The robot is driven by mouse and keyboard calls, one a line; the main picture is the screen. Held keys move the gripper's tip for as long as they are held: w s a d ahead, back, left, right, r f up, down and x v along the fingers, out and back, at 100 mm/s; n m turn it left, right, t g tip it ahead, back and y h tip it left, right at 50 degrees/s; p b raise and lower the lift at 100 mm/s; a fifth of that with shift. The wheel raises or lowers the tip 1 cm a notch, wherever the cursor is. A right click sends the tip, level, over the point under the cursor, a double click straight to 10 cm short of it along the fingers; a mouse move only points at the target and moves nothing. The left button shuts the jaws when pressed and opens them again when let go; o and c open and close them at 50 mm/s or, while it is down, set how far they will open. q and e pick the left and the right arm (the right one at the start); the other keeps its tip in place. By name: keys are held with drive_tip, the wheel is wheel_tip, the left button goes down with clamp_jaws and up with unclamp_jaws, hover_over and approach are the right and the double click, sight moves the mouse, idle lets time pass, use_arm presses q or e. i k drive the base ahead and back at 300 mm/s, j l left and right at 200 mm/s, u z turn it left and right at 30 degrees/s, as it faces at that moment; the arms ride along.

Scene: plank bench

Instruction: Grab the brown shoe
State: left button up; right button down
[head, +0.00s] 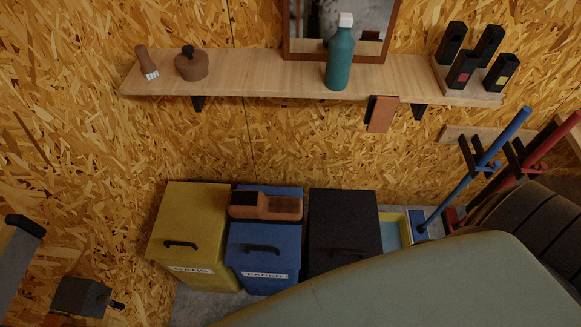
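The brown shoe (285,207) lies across the top of the blue bin (262,247), behind the bin's black handle. It has a dark opening at its left end and points right. A grey and black part, which looks like my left gripper (117,305), is low at the left edge of the head view, well apart from the shoe. Its fingers are too dark and small to read. My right gripper is not in view.
A yellow bin (185,222) and a black bin (343,220) flank the blue bin. A large grey-green board (430,285) covers the lower right. The wooden shelf (260,75) above holds a teal bottle (340,62) and dark boxes (463,70). Blue and red poles (480,160) stand right.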

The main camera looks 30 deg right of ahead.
sight(246, 206)
drive_tip(key=z, duration=0.5)
drive_tip(key=k+l, duration=0.1)
drive_tip(key=l, duration=1.05)
drive_tip(key=k+l, duration=0.1)
drive_tip(key=l, duration=2.2)
drive_tip(key=k, duration=0.05)
